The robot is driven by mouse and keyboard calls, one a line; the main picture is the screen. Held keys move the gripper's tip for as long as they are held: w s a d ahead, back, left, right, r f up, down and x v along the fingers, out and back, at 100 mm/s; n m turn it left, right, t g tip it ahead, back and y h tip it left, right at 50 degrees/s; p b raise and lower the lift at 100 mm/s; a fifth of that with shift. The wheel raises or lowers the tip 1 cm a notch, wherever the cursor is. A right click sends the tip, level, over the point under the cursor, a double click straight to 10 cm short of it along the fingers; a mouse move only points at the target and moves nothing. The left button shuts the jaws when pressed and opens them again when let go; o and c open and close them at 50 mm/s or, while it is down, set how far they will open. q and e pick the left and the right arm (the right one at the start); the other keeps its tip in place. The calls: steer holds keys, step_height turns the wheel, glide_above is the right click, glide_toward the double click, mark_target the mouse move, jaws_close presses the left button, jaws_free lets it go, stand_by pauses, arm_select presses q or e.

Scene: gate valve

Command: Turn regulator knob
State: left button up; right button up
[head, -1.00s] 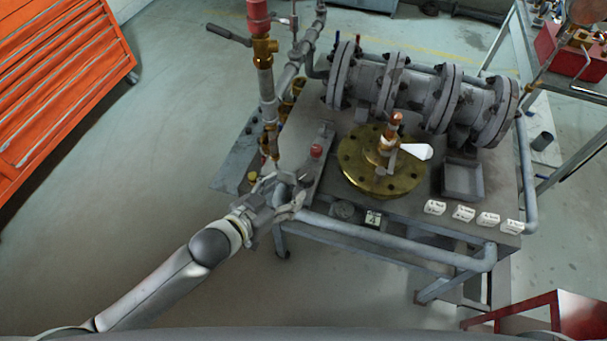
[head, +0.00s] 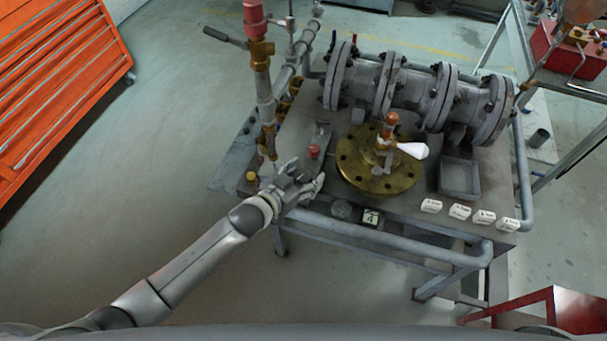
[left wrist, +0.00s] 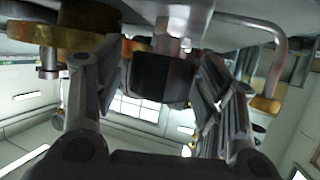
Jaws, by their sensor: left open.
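In the left wrist view, a dark knob-like cylinder (left wrist: 165,78) below a metal nut sits between the two spread fingers of my left gripper (left wrist: 158,95). I take it for the regulator knob. I cannot tell whether the fingers touch it. In the head view my left gripper (head: 308,181) is open at the left front edge of the grey valve table (head: 410,205). It is just in front of a small red-capped fitting (head: 314,152). The dark knob cannot be made out in the head view. My right gripper is not in view.
A brass flange (head: 348,178) with a white-handled lever (head: 405,149) stands right of the gripper. A tall pipe with a red top (head: 265,85) rises behind it. A front rail (head: 400,240) runs along the table. The floor at left is clear up to an orange cabinet (head: 60,75).

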arm_select(q)
steer(key=shift+c, duration=0.4)
steer(key=c, duration=1)
steer(key=shift+r, duration=0.1)
steer(key=shift+m+h, duration=0.3)
steer(key=shift+h, duration=0.1)
steer(key=shift+m+g+h, duration=0.4)
steer(key=shift+m+g, duration=0.1)
